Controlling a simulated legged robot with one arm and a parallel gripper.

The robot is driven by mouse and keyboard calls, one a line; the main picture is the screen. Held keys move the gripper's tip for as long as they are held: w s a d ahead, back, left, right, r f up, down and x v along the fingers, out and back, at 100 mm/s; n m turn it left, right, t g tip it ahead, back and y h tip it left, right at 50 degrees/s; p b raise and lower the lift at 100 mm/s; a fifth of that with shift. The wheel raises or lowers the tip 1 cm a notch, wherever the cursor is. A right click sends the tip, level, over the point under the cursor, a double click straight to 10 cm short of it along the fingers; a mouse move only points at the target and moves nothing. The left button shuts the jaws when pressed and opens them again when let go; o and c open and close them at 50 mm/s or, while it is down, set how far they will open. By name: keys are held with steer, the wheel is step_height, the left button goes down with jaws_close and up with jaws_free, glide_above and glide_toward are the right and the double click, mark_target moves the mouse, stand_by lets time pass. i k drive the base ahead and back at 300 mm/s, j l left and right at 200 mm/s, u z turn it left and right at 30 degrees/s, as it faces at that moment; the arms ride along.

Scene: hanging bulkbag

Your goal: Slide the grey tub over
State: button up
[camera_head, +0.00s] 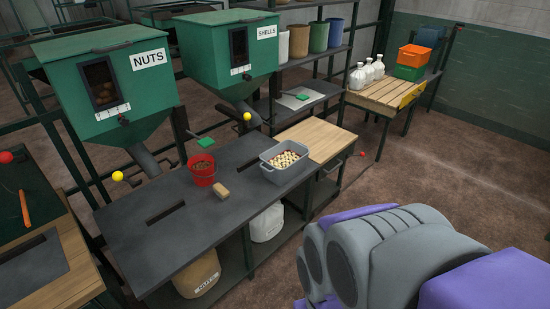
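The grey tub (287,173) sits on the dark worktop, near its right end beside the light wooden section. It holds small pale and dark red pieces. My arm, grey and purple, fills the lower right of the view, well to the right of the tub and in front of the bench. My gripper's fingers are not in view. The tub stands apart from my arm.
A red bucket (202,169) of brown contents and a tan block (220,191) stand left of the tub. Two green hoppers, NUTS (107,84) and SHELLS (228,51), hang behind. The wooden top (318,138) right of the tub is bare.

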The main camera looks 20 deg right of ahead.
mark_target(283, 163)
steer(key=i+l+z, duration=0.1)
steer(key=z, duration=0.25)
steer(key=i+z, duration=0.5)
steer(key=z, duration=0.2)
steer(key=i+j+z, duration=0.1)
steer(key=i, duration=0.4)
steer(key=i+j+z, duration=0.1)
steer(key=i+j, duration=0.15)
steer(key=i, duration=0.3)
